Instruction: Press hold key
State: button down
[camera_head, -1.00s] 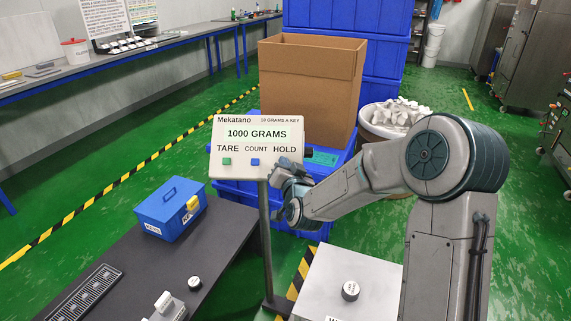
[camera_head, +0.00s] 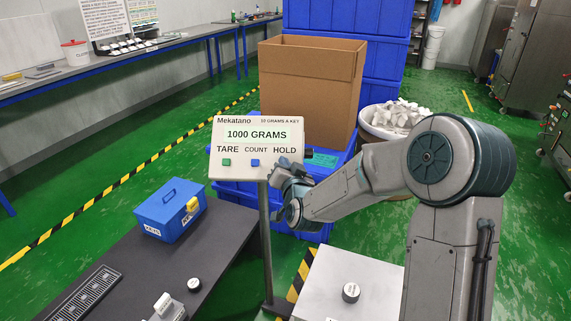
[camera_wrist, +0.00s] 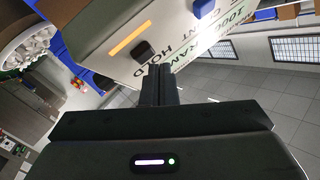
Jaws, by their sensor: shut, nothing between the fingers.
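The scale display panel (camera_head: 238,134) stands on a post and reads 1000 GRAMS. It has a green key (camera_head: 227,162) under TARE and a blue key (camera_head: 255,162) under COUNT. The hold key is hidden behind my gripper (camera_head: 279,167) in the head view. In the wrist view the hold key (camera_wrist: 144,50) is a black block beside the word HOLD. My gripper is shut and empty, its fingertips (camera_wrist: 160,69) right by this key. I cannot tell whether they touch it. An orange bar (camera_wrist: 130,38) shows on the panel next to the key.
A cardboard box (camera_head: 310,95) and blue crates stand behind the panel. A tub of white pieces (camera_head: 398,116) is beyond my arm. A dark table with a blue box (camera_head: 171,209) lies at left, and a pale plate with a weight (camera_head: 351,292) in front.

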jog(key=shift+s+r, duration=0.15)
jog(key=s+r+p, duration=0.1)
jog(key=s+r, duration=0.2)
jog(key=shift+s+r, duration=0.25)
dwell(0.4)
dwell(0.6)
jog(key=s+d+n+g+h+p, duration=0.1)
jog(key=s+d+g, duration=0.3)
jog(key=s, duration=0.6)
jog(key=s+d+r+n+g+h+p, duration=0.1)
jog(key=s+d+g+h+p, duration=0.1)
jog(key=s+d+g, duration=0.3)
jog(key=s+d+r+g+h+p, duration=0.1)
jog(key=s+d+g+p, duration=0.2)
jog(key=s+d, duration=0.6)
jog(key=s+g, duration=0.2)
jog(key=s, duration=0.5)
jog(key=shift+s+n+h, duration=0.3)
jog(key=shift+n, duration=0.1)
jog(key=shift+d+r, duration=0.1)
